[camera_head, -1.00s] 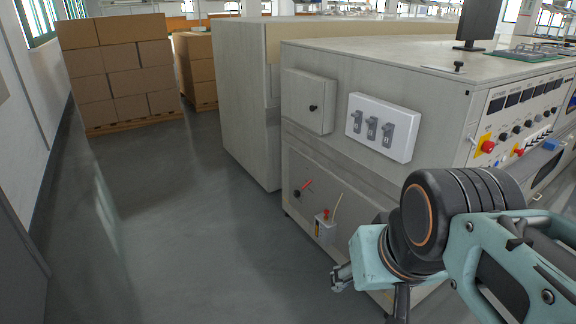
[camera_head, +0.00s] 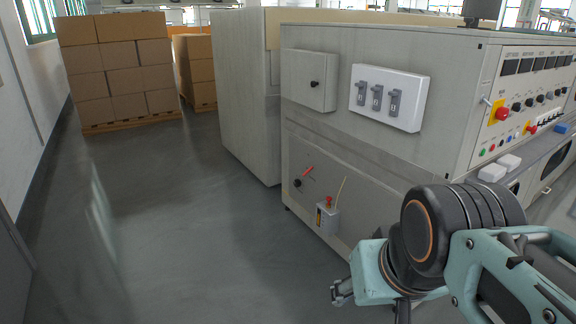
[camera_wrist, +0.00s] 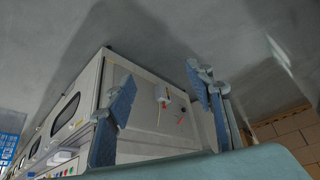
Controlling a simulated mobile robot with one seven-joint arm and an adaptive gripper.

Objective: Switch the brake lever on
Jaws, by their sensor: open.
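A small lever with a red handle (camera_head: 308,171) and a dark pivot (camera_head: 297,183) is on the lower side panel of the grey cabinet; which fitting is the brake lever I cannot tell for sure. Next to it is a small grey box with a red knob (camera_head: 328,203) and a thin yellowish rod. My gripper (camera_head: 342,291) is low, in front of this panel and apart from it. In the wrist view, my gripper (camera_wrist: 162,80) has its fingers spread with nothing between them. The red handle (camera_wrist: 181,119) and the small box (camera_wrist: 164,100) show beyond the fingers.
Above are a white panel with three grey switches (camera_head: 389,97) and a closed grey box (camera_head: 309,79). A control panel with buttons (camera_head: 530,100) is on the right face. Stacked cartons (camera_head: 117,68) stand at the back left. The floor (camera_head: 170,220) left of the cabinet is clear.

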